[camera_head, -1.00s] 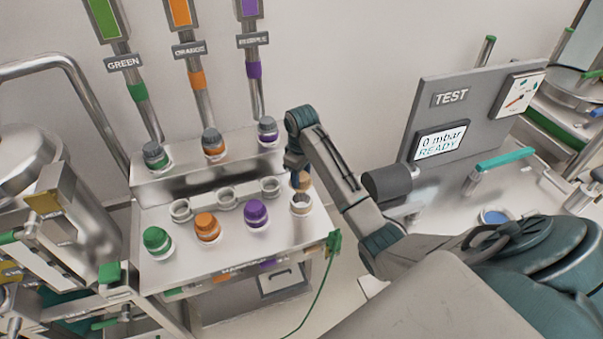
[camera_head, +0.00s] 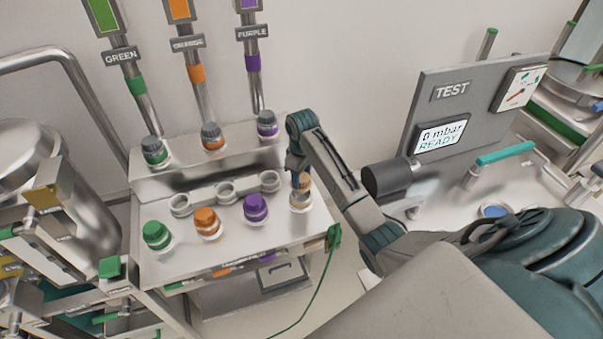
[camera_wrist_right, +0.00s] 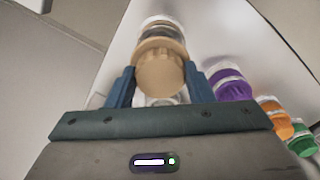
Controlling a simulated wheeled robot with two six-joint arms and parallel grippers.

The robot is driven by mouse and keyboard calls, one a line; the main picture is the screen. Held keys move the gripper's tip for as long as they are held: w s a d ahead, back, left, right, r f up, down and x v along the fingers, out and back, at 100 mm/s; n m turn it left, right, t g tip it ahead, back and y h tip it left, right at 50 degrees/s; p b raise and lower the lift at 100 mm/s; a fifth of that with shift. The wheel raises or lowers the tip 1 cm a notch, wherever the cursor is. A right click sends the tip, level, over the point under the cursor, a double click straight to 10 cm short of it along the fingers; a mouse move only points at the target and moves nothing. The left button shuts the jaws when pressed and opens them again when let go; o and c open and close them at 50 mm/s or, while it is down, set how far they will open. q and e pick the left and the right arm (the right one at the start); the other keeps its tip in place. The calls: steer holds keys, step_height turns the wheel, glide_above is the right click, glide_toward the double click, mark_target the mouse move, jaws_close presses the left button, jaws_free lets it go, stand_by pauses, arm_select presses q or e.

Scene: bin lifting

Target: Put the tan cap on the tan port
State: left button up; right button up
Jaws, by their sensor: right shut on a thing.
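The tan cap (camera_head: 301,190) is between the fingers of my right gripper (camera_head: 299,178), which is shut on it. In the right wrist view, the tan cap (camera_wrist_right: 160,72) sits between the two blue fingers (camera_wrist_right: 160,90). The tan port (camera_head: 300,206) is at the right front of the metal bench, directly below the cap. The cap covers the port's opening; I cannot tell whether it is seated or just touching. My left gripper is not in view.
Purple (camera_head: 255,208), orange (camera_head: 207,222) and green (camera_head: 157,235) capped ports stand left of the tan port. Empty grey rings (camera_head: 226,191) lie behind them. A test panel (camera_head: 452,110) stands at right. A green cable (camera_head: 325,275) hangs at the bench corner.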

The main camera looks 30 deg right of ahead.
mark_target(301, 203)
steer(key=shift+f, duration=1)
steer(key=shift+s+a+f, duration=0.1)
steer(key=shift+s+f, duration=0.05)
steer(key=shift+f, duration=0.95)
stand_by(1.0)
steer(key=o, duration=1.2)
steer(key=shift+o, duration=0.2)
